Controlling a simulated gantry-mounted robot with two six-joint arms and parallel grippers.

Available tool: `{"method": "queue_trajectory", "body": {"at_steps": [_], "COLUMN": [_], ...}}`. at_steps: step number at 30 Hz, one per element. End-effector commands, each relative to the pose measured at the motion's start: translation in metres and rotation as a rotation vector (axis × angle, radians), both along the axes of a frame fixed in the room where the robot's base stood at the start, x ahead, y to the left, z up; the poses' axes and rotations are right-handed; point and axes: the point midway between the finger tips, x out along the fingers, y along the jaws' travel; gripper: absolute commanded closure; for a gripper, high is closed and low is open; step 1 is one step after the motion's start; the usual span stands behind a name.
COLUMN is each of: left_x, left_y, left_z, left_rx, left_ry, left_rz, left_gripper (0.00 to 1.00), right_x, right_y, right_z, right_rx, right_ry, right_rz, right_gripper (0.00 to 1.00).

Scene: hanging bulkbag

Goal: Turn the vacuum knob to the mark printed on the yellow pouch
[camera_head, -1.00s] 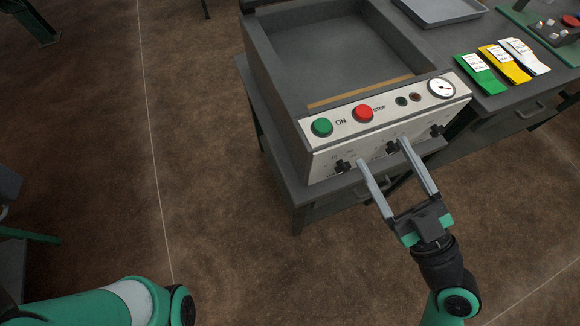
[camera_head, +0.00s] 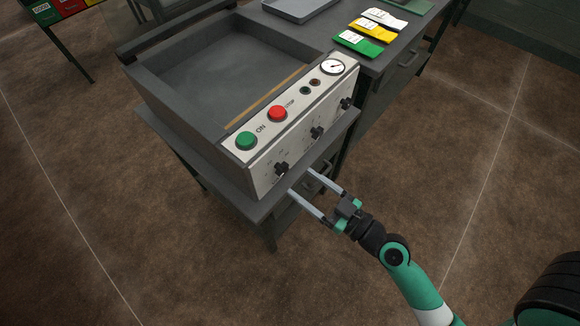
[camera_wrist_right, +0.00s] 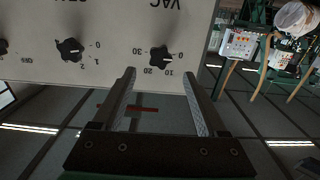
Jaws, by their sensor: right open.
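The vacuum knob is a black star-shaped knob (camera_wrist_right: 160,57) under the letters VAC, with 0, 10, 20 and 30 around it. In the head view it is the leftmost knob (camera_head: 281,168) on the machine's white front panel. My right gripper (camera_head: 300,180) is open in front of it, with both fingers pointing at the panel. In the right wrist view my right gripper (camera_wrist_right: 158,74) has the knob beyond and between its fingertips, apart from both. The yellow pouch (camera_head: 371,32) lies on the bench with a white label, whose print is too small to read. My left gripper is out of view.
A second knob (camera_wrist_right: 69,49) with marks 0, 1, 2 sits beside it. Green (camera_head: 246,141) and red (camera_head: 277,114) buttons and a gauge (camera_head: 333,67) are on the panel's top. A green pouch (camera_head: 357,43) and a white pouch (camera_head: 385,19) flank the yellow one.

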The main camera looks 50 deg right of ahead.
Motion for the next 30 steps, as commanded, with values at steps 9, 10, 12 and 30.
{"method": "queue_trajectory", "body": {"at_steps": [9,10,12,30], "left_x": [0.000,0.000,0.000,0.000], "left_y": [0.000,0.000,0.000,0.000], "left_z": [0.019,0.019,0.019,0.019], "left_rx": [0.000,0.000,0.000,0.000], "left_ry": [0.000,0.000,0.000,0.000], "left_rz": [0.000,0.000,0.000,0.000], "left_gripper": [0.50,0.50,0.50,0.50], "right_x": [0.050,0.052,0.053,0.053], "right_y": [-0.002,-0.002,-0.002,-0.002], "right_z": [0.001,0.000,0.000,-0.001], "right_rx": [0.000,0.000,0.001,0.000], "right_ry": [0.001,0.001,0.000,0.001], "right_rz": [0.000,0.000,-0.001,-0.001], "right_gripper": [0.25,0.25,0.25,0.97]}}
